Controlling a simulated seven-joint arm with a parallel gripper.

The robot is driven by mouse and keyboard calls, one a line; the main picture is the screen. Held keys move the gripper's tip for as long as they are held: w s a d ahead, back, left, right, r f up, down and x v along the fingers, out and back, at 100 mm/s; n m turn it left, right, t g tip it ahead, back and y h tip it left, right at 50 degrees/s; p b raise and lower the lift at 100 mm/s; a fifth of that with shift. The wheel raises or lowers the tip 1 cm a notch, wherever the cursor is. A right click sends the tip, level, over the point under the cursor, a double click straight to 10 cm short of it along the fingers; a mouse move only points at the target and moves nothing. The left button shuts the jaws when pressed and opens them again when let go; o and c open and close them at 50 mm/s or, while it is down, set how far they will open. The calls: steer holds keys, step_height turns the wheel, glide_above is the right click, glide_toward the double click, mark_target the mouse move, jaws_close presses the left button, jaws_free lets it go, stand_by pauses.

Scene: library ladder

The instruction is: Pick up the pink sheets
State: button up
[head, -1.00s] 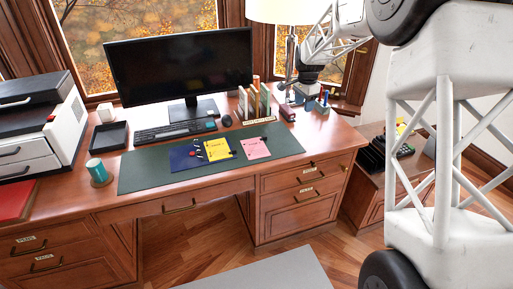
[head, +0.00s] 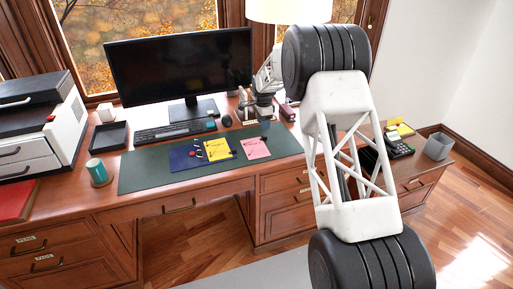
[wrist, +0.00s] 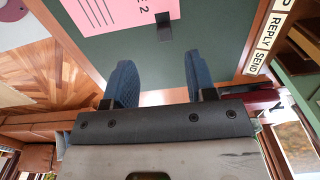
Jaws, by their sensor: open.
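The pink sheets (head: 256,148) lie flat on the dark green desk mat (head: 140,176), right of a yellow sheet (head: 217,150). In the wrist view the pink sheets (wrist: 112,14) carry printed lines and a "2", and a black clip (wrist: 164,28) sits at their edge. My gripper (head: 265,128) hangs over the mat just behind the pink sheets. In the wrist view my gripper (wrist: 160,74) has two blue fingers spread apart, with only mat between them. The sheets are ahead of the fingertips, not between them.
A sorter labelled "REPLY" and "SEND" (wrist: 268,40) stands close to the right in the wrist view. The monitor (head: 180,65), keyboard (head: 175,130) and mouse (head: 226,121) are behind the mat. The mat's right front is bare.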

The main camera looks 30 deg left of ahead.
mark_target(262, 140)
steer(key=shift+a+f, duration=0.15)
steer(key=shift+f, duration=1.35)
steer(key=shift+w+a+f, duration=0.1)
steer(key=shift+f, duration=2.5)
steer(key=shift+c, duration=0.5)
jaws_close()
steer(key=shift+r, duration=0.1)
